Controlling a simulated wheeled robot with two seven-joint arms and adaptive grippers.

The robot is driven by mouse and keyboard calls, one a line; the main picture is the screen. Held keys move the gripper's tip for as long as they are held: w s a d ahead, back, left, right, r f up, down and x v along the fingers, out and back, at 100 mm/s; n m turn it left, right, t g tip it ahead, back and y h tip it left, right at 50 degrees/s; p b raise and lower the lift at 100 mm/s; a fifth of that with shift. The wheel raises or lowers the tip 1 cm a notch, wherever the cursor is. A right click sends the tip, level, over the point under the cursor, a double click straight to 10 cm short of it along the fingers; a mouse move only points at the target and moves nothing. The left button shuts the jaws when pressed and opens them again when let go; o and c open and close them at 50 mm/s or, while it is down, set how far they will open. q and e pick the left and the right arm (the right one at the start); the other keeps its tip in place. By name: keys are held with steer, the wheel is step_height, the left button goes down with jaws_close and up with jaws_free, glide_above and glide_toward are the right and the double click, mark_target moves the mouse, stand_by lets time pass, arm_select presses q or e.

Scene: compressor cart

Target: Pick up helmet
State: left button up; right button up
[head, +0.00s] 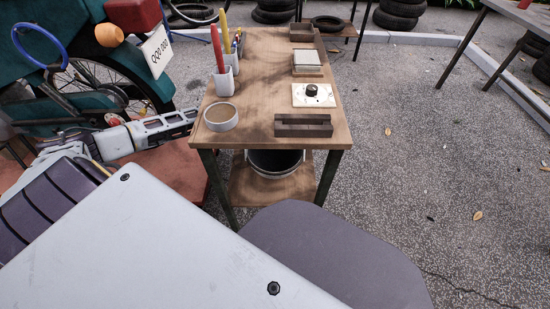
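I see no helmet in the head view. My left gripper (192,122) reaches in from the left, its light grey fingers just left of the wooden-topped cart (265,95). It is apart from anything I can identify as a helmet. The finger gap is too small to read. My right gripper is not in view.
On the cart are white cups (224,82) with tools, a round container (221,117), a dark tray (303,126) and a white plate with a black knob (313,94). A bucket (275,162) sits below. A teal vehicle (120,88) stands left. Open ground lies right.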

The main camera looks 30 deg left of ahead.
arm_select(q)
steer(key=shift+w+d, duration=0.1)
steer(key=shift+d, duration=0.1)
stand_by(0.4)
jaws_close()
stand_by(0.3)
